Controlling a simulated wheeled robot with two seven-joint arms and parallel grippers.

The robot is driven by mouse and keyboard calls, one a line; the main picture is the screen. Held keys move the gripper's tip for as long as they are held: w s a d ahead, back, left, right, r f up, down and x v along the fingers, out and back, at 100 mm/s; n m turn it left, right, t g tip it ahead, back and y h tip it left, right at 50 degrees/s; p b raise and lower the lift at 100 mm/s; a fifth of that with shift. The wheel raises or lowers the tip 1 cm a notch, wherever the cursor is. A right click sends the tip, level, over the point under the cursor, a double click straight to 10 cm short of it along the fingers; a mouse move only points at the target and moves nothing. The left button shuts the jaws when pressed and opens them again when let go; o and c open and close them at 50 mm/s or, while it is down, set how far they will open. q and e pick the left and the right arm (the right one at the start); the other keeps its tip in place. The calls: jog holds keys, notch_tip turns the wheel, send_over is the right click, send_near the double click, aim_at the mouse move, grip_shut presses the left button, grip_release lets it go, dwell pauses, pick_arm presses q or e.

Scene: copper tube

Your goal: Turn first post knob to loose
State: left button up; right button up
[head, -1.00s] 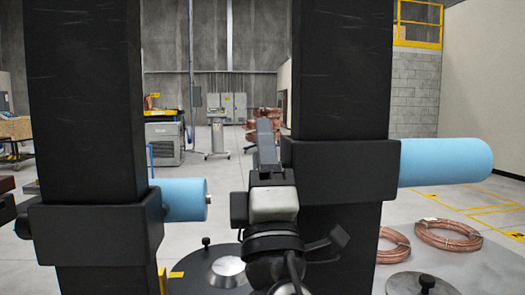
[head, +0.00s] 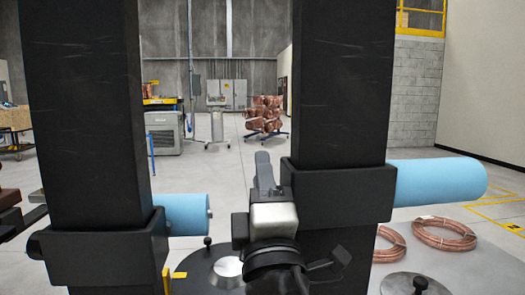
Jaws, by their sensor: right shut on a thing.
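Two black upright posts stand close in front of me, the left post (head: 82,110) and the right post (head: 340,90). Each has a dark collar: the left collar (head: 105,258) sits lower than the right collar (head: 345,193). A light blue roller sticks out to the right of each, one short (head: 186,214) and one longer (head: 440,181). A small dark rounded knob (head: 36,245) shows at the left collar's left side. My right gripper (head: 264,170) is at the left side of the right collar, shut on the post knob there, which it hides. My left gripper is not clearly visible.
Below and behind the posts is a grey surface with a dark disc (head: 195,270), coils of copper tube (head: 444,234) and a round cap with a black knob (head: 420,284). Farther back are a copper-loaded stand (head: 265,118) and cabinets. Open floor lies between.

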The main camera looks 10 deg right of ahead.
pick_arm(q)
jog(key=shift+m+g+y, duration=0.3)
jog(key=shift+g+y, duration=0.1)
jog(key=shift+y, duration=0.1)
jog(key=r+p, duration=0.1)
jog(key=p, duration=0.2)
jog(key=a+r+p, duration=0.1)
jog(key=r+p, duration=0.1)
jog(key=p, duration=0.1)
jog(key=s+r+p, duration=0.1)
jog(key=p, duration=0.2)
jog(key=shift+a+r, duration=0.35)
jog(key=shift+a, duration=0.05)
pick_arm(e)
jog(key=g, duration=0.4)
jog(key=shift+w+f, duration=0.1)
jog(key=shift+f, duration=0.2)
pick_arm(q)
jog(key=shift+p, duration=0.3)
pick_arm(e)
jog(key=shift+f, duration=0.1)
jog(key=o, duration=1)
